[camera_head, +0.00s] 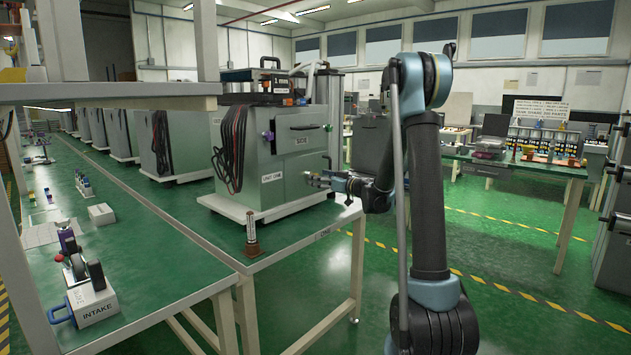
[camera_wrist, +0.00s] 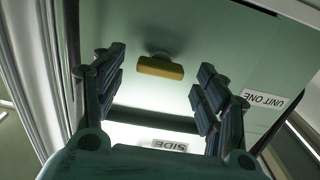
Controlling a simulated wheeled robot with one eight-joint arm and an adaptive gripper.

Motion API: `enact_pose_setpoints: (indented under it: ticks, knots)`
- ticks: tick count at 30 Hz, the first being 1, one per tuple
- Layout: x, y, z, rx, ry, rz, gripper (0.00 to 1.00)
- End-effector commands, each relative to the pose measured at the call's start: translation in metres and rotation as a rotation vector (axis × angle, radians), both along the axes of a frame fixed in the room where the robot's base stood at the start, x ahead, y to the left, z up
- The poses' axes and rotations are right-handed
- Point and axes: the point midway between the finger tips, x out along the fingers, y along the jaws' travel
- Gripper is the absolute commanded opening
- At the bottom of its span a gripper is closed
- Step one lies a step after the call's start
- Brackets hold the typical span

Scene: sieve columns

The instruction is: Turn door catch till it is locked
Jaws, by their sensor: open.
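The door catch is a yellow bar (camera_wrist: 160,67) on a short round mount on the pale green cabinet face. In the wrist view it lies nearly crosswise, slightly tilted, between and beyond my fingertips. My gripper (camera_wrist: 161,82) is open, with a finger on each side of the catch and clear gaps to it. In the head view my gripper (camera_head: 318,180) is at the front of the cabinet marked UNIT ONE (camera_head: 285,165), at mid height. The catch is too small and covered to make out there.
The cabinet stands on a green bench (camera_head: 270,242) near its right edge. Dark cables (camera_head: 231,150) hang on its left side. A small dark stand (camera_head: 252,238) is at the bench's front. A shelf (camera_head: 110,92) overhangs the left.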

Motion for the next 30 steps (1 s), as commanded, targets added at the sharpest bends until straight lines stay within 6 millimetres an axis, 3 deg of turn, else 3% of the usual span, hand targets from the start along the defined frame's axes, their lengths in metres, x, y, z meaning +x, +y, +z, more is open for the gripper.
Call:
enact_pose_setpoints:
  ticks: [6, 17, 23, 30]
  knots:
    - [0.012, 0.016, 0.0, 0.0, 0.0, 0.0, 0.67]
    - [0.015, 0.018, 0.0, 0.0, 0.0, -0.001, 0.67]
    - [0.015, 0.018, 0.0, 0.0, 0.0, -0.001, 0.24]
    - [0.015, 0.02, 0.0, 0.003, 0.004, -0.001, 0.23]
